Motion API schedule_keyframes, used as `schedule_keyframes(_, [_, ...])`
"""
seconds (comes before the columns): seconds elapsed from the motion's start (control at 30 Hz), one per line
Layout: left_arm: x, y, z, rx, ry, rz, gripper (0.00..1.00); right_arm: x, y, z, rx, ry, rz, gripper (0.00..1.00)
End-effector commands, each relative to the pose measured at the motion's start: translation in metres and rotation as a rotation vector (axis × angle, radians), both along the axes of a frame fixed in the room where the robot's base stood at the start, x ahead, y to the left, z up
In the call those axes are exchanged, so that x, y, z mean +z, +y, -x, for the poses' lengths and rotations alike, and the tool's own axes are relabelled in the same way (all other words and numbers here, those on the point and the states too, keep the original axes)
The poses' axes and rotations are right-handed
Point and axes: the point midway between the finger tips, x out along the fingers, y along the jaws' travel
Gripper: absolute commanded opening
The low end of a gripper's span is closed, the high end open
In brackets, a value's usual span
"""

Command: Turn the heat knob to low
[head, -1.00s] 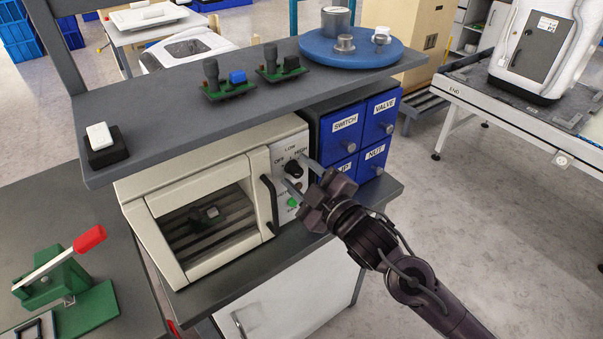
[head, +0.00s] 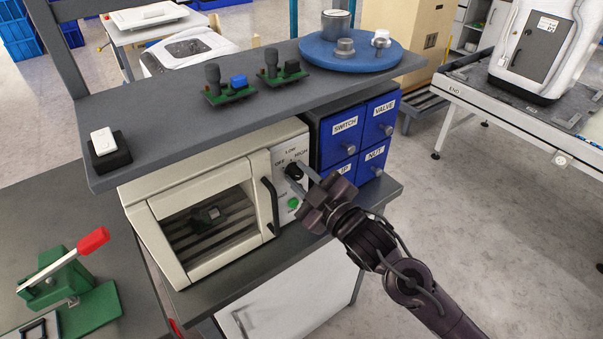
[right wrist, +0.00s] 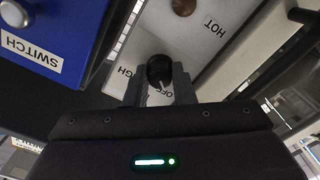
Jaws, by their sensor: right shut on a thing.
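The black heat knob (head: 293,171) sits on the white control panel (head: 278,160) of a cream oven, among the labels OFF, LOW and HIGH. My right gripper (head: 302,179) is shut on the knob, coming from the right front. In the right wrist view the knob (right wrist: 160,68) is between the two fingers of my right gripper (right wrist: 160,80). Its white pointer mark faces the OFF label there; the LOW label is out of sight in that view. My left gripper is not in view.
A green button (head: 293,203) lies below the knob, and the oven's dark door handle (head: 269,205) is to its left. A grey shelf (head: 200,133) overhangs the oven. Blue labelled drawers (head: 343,145) stand close on the right. Open floor lies further right.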

Motion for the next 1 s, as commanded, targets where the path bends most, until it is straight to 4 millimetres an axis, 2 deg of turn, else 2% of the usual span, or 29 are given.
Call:
schedule_keyframes(0.03, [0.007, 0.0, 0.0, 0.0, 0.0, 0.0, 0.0, 0.002, 0.001, 0.0, 0.0, 0.025, -0.028, 0.0])
schedule_keyframes(0.6, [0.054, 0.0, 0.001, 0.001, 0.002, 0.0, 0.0, 0.003, 0.0, 0.0, -0.002, 0.332, -0.452, 0.0])
schedule_keyframes(1.0, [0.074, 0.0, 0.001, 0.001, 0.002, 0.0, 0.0, 0.002, 0.0, 0.0, 0.0, 0.486, -0.668, 0.0])
